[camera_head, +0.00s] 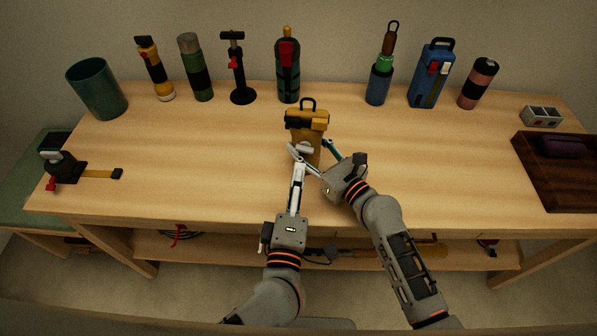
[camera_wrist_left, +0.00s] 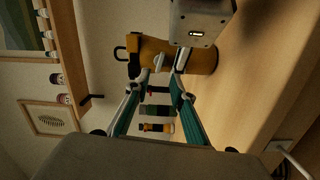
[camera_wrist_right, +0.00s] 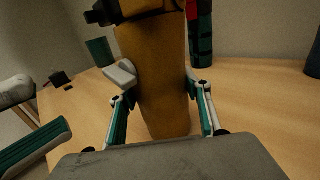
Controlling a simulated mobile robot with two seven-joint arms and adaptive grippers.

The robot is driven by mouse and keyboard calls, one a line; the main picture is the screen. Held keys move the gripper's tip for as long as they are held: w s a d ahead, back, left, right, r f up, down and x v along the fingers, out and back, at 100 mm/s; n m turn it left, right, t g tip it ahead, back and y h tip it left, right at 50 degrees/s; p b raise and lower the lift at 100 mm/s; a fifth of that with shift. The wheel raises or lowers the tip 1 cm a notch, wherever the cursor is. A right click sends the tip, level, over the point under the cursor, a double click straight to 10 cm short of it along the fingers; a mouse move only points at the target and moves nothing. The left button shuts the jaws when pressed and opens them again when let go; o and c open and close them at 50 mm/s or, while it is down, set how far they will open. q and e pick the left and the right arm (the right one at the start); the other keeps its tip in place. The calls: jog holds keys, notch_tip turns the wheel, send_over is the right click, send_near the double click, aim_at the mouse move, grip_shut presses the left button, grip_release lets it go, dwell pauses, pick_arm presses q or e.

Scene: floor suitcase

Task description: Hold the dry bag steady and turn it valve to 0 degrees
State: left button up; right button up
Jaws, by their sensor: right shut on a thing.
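The yellow dry bag (camera_head: 308,122) with a black top and handle stands upright near the middle of the bench. It also shows in the left wrist view (camera_wrist_left: 202,62) and the right wrist view (camera_wrist_right: 155,65). Its grey valve (camera_wrist_right: 122,73) sticks out from its side, and shows in the left wrist view (camera_wrist_left: 159,62). My right gripper (camera_wrist_right: 155,95) is shut on the bag's body, one finger on each side. My left gripper (camera_head: 297,158) is open and empty, its fingertips close to the valve; I cannot tell whether they touch it.
Flashlights, bottles, a pump and a blue container (camera_head: 429,80) line the back of the bench. A green cup (camera_head: 97,90) stands at back left. A strap buckle device (camera_head: 65,168) lies at left. A dark wooden tray (camera_head: 560,188) is at right. The bench between is clear.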

pick_arm(q)
jog(key=s, duration=0.6)
jog(key=shift+s+a, duration=0.2)
jog(key=shift+a, duration=0.1)
jog(key=shift+r, duration=0.1)
dwell(0.6)
notch_tip(320, 180, up, 10)
dwell(0.4)
